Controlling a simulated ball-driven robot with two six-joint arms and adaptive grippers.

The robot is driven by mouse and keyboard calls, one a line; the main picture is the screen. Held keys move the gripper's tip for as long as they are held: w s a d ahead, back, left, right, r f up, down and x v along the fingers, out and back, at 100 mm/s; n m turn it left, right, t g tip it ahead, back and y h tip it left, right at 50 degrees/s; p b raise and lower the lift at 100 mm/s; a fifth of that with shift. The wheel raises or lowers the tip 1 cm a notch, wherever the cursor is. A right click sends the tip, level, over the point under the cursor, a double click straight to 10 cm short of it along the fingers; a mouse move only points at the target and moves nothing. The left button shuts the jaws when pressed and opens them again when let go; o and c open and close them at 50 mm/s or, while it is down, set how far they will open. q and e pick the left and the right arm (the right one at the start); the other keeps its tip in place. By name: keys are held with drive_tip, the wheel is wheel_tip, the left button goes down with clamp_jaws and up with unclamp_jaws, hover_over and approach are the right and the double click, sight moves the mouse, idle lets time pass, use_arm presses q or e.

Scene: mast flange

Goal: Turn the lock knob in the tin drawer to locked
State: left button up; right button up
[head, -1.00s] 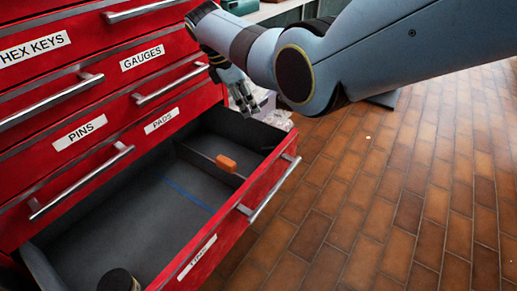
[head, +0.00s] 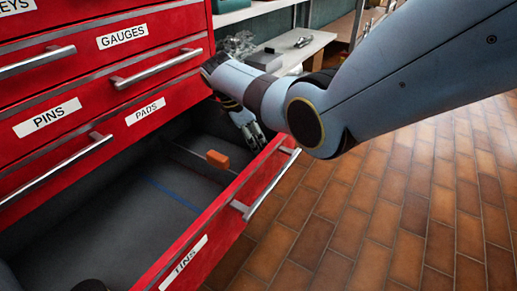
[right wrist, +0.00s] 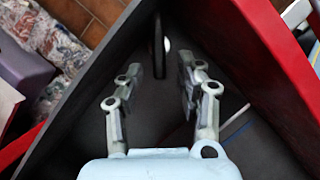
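The open tin drawer (head: 183,262), labelled TINS, is pulled out of the red cabinet. My right gripper (head: 253,137) reaches down at its far right corner in the head view. In the right wrist view my right gripper (right wrist: 170,62) is open, its two fingers apart with nothing between them. A dark, narrow upright piece (right wrist: 158,38) stands just beyond the fingertips in the corner; it may be the lock knob, but its setting cannot be read. My left gripper is not in view.
An orange block (head: 218,160) sits by a low divider in the drawer, with a blue line (head: 175,194) on the floor. A dark round top (head: 90,286) shows at the bottom edge. Closed drawers stand above. A bench (head: 300,48) is behind; tiled floor lies right.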

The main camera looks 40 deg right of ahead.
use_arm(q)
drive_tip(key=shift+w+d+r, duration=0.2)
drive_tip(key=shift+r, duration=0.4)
use_arm(e)
drive_tip(key=shift+s+d+f, duration=0.1)
drive_tip(key=shift+d+f, duration=0.2)
drive_tip(key=shift+f, duration=0.35)
clamp_jaws()
drive_tip(key=shift+w+d+m+g+b, duration=0.1)
drive_tip(key=shift+w+m+g+b, duration=0.1)
drive_tip(key=shift+m, duration=0.45)
drive_tip(key=shift+w+d+m+g+b, duration=0.1)
drive_tip(key=shift+m+g+b, duration=0.1)
drive_tip(key=shift+m, duration=0.45)
drive_tip(key=shift+w+f+m+y, duration=0.15)
drive_tip(key=shift+m+y, duration=0.25)
drive_tip(key=shift+m, duration=0.2)
drive_tip(key=shift+d+m+g+b, duration=0.1)
drive_tip(key=shift+m+g+b, duration=0.2)
drive_tip(key=shift+m, duration=0.1)
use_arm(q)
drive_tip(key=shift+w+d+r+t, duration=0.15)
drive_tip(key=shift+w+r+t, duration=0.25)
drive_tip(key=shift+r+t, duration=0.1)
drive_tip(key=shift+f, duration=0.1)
use_arm(e)
unclamp_jaws()
